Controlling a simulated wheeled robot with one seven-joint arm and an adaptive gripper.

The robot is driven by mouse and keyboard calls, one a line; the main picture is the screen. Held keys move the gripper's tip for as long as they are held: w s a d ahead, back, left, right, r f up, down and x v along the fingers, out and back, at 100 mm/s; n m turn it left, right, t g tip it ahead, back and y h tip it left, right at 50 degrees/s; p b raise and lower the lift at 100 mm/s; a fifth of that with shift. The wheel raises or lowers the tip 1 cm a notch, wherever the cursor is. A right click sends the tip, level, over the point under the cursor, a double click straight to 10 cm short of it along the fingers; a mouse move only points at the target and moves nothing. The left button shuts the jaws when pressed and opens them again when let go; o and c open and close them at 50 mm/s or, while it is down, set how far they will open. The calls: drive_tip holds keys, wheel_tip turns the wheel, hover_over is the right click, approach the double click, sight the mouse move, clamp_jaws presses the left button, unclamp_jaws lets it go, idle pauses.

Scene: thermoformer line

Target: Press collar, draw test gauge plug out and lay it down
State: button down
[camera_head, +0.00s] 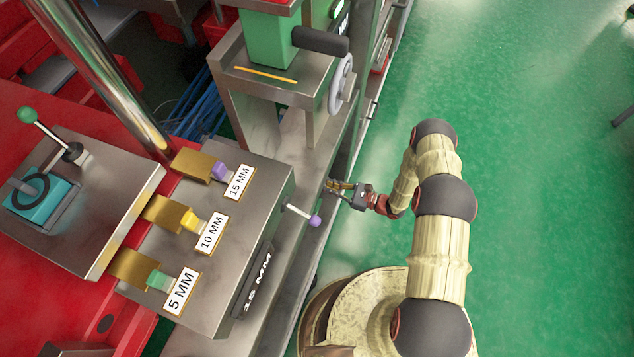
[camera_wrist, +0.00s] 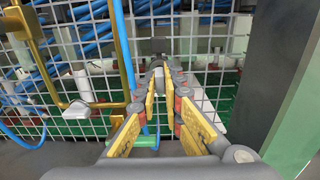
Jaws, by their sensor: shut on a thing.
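My gripper (camera_head: 332,186) is at the right side of the steel machine frame in the head view, reaching left. In the wrist view its yellow-padded fingers (camera_wrist: 160,70) converge in front of a wire mesh. They are shut on a small dark grey piece (camera_wrist: 158,61) at the tips. I cannot tell whether this is the test gauge plug or its collar, as the fingers hide most of it. A brass-coloured pipe (camera_wrist: 50,72) runs to the left of the fingers. A green handle-like piece (camera_wrist: 145,141) shows below them.
The wire mesh (camera_wrist: 85,50) has blue hoses behind it. A dark post (camera_wrist: 272,80) stands close on the right. A steel block (camera_head: 262,190) carries 5, 10 and 15 MM labels, and a purple-knobbed lever (camera_head: 314,220) projects from it towards my gripper. Green floor (camera_head: 540,180) is open at right.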

drive_tip(key=shift+v, duration=2)
drive_tip(key=shift+d, duration=0.1)
